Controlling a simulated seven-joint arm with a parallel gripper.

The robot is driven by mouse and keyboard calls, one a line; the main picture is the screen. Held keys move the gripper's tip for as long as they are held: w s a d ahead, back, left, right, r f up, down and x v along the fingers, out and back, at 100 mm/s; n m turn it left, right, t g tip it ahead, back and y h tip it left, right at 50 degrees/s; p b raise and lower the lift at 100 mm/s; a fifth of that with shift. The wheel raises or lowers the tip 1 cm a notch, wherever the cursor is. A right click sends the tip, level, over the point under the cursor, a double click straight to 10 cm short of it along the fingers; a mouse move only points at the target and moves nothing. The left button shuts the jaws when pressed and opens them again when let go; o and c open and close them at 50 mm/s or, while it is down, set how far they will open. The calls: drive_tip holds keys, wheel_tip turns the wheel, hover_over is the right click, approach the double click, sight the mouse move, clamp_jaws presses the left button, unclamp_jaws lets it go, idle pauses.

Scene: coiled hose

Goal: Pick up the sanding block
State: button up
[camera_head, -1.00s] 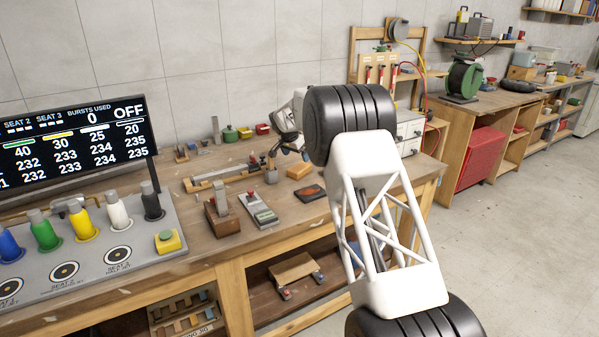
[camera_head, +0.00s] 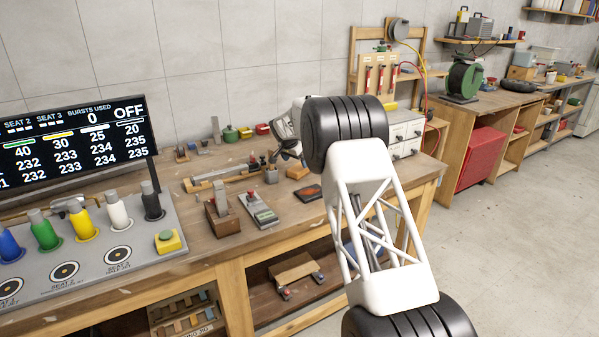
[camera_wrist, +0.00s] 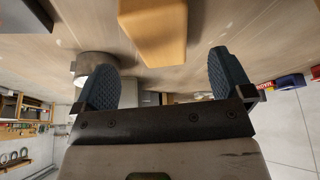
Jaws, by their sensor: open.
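A tan-orange block (camera_head: 297,173), which looks like the sanding block, lies on the workbench (camera_head: 330,212) just left of my arm. In the wrist view the block (camera_wrist: 153,32) is large at the top centre, ahead of my fingertips and roughly between their lines. My gripper (camera_wrist: 161,62) is open, with its two dark ribbed fingers apart and nothing between them. In the head view my gripper (camera_head: 287,138) is partly hidden behind my arm, above and behind the block. No contact with the block shows.
A dark flat pad (camera_head: 307,194) lies in front of the block. A grey device (camera_head: 260,212) and a wooden block with a grey post (camera_head: 221,215) stand to the left. A grey cylinder (camera_wrist: 95,65) is beside one finger.

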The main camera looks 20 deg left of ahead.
sight(299, 167)
idle(0.3)
drive_tip(key=shift+x, duration=2.6)
drive_tip(key=c, duration=1.1)
drive_tip(key=shift+r, duration=0.15)
drive_tip(key=shift+r, duration=4.85)
